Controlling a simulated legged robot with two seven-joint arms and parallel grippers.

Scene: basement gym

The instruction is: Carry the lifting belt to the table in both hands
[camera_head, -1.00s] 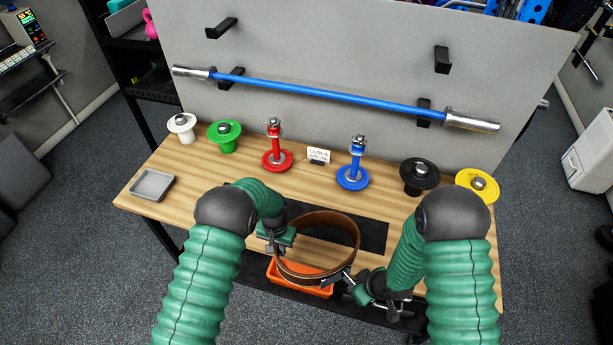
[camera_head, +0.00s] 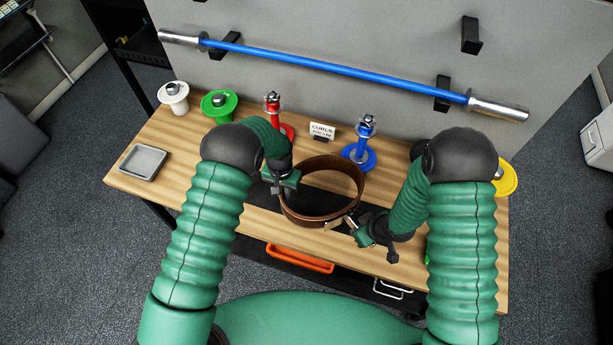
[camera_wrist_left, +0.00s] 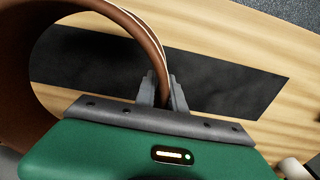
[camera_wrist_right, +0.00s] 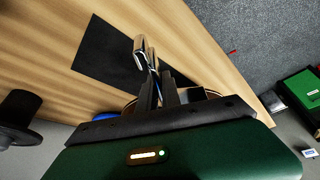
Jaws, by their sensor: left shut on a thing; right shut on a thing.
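The brown lifting belt (camera_head: 345,176) is curled into a loop over the front middle of the wooden table (camera_head: 185,195) in the head view. My left gripper (camera_head: 280,182) is shut on the loop's left side; its jaws (camera_wrist_left: 163,92) pinch the belt's edge (camera_wrist_left: 140,30) in the left wrist view. My right gripper (camera_head: 354,226) is shut on the belt's front right side, near its metal buckle, which shows in the right wrist view (camera_wrist_right: 142,52). A black mat (camera_head: 240,215) lies on the table under the belt. I cannot tell whether the belt touches it.
White (camera_head: 173,97), green (camera_head: 218,104), red (camera_head: 273,118), blue (camera_head: 360,155) and yellow (camera_head: 504,180) weight stands line the table's back. A grey tray (camera_head: 143,162) sits at left. A small sign (camera_head: 321,131) stands behind the belt. An orange bin (camera_head: 300,258) is below the front edge.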

